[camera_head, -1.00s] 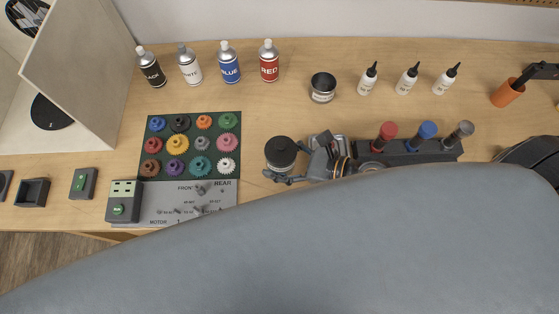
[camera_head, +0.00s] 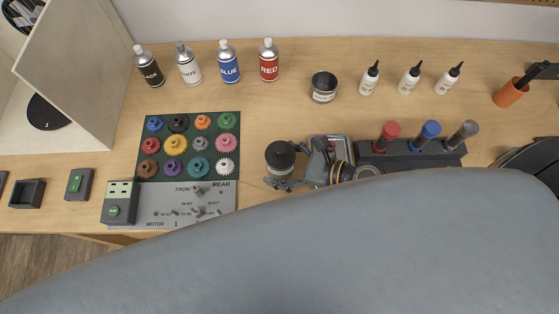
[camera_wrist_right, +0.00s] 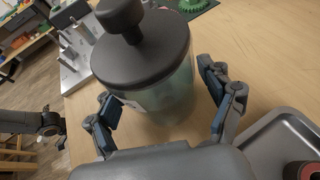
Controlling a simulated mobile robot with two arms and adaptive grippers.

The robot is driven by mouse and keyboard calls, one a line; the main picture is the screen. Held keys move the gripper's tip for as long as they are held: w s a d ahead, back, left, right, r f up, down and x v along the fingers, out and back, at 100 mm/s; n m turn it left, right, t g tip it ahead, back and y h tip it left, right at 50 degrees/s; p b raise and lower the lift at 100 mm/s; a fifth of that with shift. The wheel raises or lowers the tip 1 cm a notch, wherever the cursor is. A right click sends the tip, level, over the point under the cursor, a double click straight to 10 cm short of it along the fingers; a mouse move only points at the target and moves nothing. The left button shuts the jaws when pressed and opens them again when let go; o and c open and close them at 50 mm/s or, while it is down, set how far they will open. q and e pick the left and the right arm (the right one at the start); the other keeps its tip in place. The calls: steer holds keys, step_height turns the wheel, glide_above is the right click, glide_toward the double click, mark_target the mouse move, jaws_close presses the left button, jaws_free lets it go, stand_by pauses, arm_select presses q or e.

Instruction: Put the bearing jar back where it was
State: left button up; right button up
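The bearing jar (camera_head: 280,157) has a dark lid with a knob and a clear body. It is at the middle of the workbench in the head view, left of the grey metal tray (camera_head: 345,142). In the right wrist view the jar (camera_wrist_right: 145,50) appears large and upright between the finger pads. Whether the jar's base touches the bench is hidden.
A gear mat (camera_head: 228,123) and a grey motor board (camera_head: 160,205) lie to the left. A dark holder (camera_head: 420,155) with red, blue and grey-capped tools is to the right. Bare wood lies behind the jar.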

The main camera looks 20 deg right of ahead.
stand_by(0.4)
steer(key=shift+r, duration=0.3)
steer(key=b+v, duration=0.1)
steer(key=v, duration=0.2)
steer(key=b+v, duration=0.2)
steer(key=v, duration=0.1)
steer(key=b+v, duration=0.1)
steer(key=v, duration=0.3)
steer(key=shift+s+d+f+b, duration=0.1)
steer(key=shift+f+b, duration=0.2)
steer(key=shift+b+v, duration=0.3)
steer(key=shift+v, duration=0.65)
steer(key=shift+r, duration=0.15)
